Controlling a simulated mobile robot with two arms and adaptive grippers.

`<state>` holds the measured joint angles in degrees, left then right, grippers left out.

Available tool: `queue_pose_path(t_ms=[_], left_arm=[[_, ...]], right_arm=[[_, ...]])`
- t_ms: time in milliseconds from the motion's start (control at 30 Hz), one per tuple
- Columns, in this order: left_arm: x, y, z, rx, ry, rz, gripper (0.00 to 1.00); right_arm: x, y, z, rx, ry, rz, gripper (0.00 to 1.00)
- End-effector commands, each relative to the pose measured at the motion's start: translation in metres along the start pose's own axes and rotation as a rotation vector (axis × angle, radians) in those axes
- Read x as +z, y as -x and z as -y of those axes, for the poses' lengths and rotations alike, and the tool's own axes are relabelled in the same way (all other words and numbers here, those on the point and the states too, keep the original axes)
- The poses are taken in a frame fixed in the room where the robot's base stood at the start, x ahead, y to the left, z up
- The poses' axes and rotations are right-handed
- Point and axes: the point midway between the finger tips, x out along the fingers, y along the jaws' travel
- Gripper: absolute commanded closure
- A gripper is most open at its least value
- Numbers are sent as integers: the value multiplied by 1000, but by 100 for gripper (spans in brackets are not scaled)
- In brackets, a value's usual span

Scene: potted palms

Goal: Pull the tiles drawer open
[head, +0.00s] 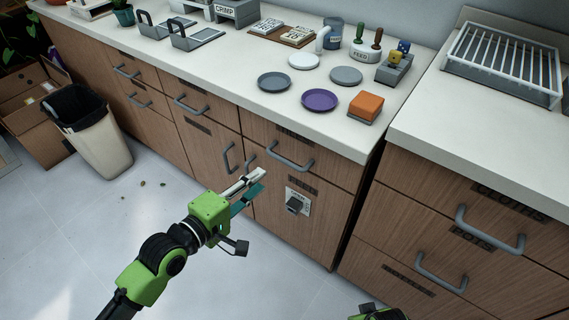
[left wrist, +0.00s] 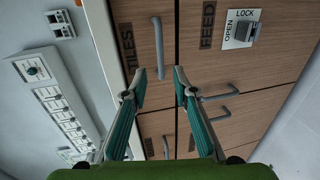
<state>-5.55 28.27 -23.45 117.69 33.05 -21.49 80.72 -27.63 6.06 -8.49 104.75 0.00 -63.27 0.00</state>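The tiles drawer (head: 262,142) is a wood-fronted drawer under the counter edge, and its front looks flush. Its grey bar handle (head: 290,158) also shows in the left wrist view (left wrist: 158,48), beside the TILES label (left wrist: 128,45). My left gripper (head: 263,178) is open and empty, below and left of the handle in the head view. In the left wrist view its fingertips (left wrist: 160,80) are apart, with the handle's lower end between them in the picture. I see no contact. My right gripper's fingers are not in view; only a green part shows at the bottom edge.
Below the drawer is the FEED door (head: 270,215) with an OPEN/LOCK plate and knob (head: 295,204). Plates and an orange block (head: 366,107) stand on the counter above. A bin (head: 92,135) stands at left. A cabinet with handled drawers (head: 440,225) is at right.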

Motion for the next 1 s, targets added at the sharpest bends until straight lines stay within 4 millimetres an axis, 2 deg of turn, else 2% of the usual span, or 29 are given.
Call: queue_pose_path(t_ms=[300, 500, 700, 1000], left_arm=[[0, -68, 1, 2, -2, -1, 74], [0, -104, 1, 0, -2, -1, 74], [0, -121, 1, -1, -4, -1, 74], [0, -124, 0, -1, -3, -2, 74]], right_arm=[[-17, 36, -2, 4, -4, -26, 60], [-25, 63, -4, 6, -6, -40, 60], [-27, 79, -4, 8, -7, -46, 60], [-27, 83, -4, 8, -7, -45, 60]])
